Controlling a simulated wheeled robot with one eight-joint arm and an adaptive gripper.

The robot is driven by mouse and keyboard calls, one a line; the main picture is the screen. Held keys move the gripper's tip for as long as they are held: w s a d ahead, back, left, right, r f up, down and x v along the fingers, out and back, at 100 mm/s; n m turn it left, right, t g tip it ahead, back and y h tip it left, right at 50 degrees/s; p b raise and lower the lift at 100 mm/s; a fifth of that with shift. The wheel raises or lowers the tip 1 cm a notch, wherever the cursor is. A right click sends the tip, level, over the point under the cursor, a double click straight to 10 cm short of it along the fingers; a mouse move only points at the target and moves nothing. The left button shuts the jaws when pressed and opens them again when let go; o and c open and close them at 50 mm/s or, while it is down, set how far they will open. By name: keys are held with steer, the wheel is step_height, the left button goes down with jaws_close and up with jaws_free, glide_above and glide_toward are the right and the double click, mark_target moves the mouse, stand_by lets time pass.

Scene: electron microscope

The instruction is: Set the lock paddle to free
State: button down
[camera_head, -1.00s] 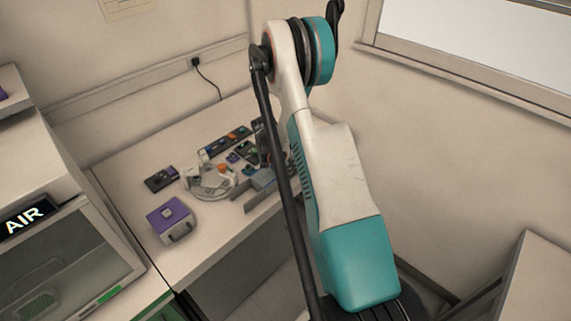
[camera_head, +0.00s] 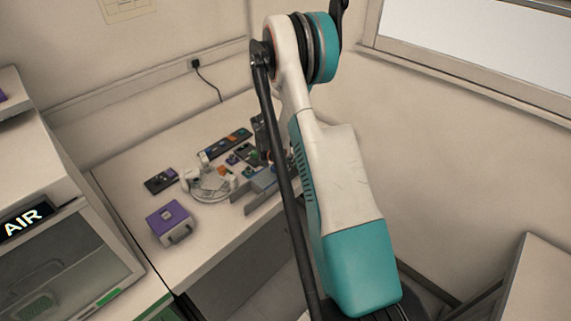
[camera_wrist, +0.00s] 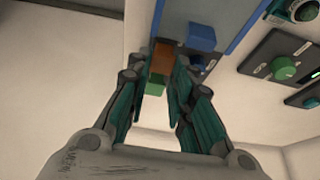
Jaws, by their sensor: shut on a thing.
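In the wrist view my gripper (camera_wrist: 161,72) has its teal fingers closed in on both sides of an orange block-like piece (camera_wrist: 162,55), held between the tips. A green piece (camera_wrist: 154,89) shows just below it, between the fingers. A blue block (camera_wrist: 201,37) stands to the right, with a darker blue piece (camera_wrist: 197,63) partly behind the right finger. No lettering is readable on these pieces, so I cannot tell for sure which is the lock paddle. In the head view my arm hides most of the gripper.
A dark panel with a green knob (camera_wrist: 284,68) is at the right of the wrist view. In the head view, a purple box (camera_head: 171,222), a round white device (camera_head: 208,184) and several dark control panels stand on the white bench (camera_head: 130,190). The bench's front left is mostly clear.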

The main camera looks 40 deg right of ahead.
steer(key=c, duration=1.4)
jaws_free()
steer(key=shift+r, duration=0.1)
steer(key=v, duration=1.2)
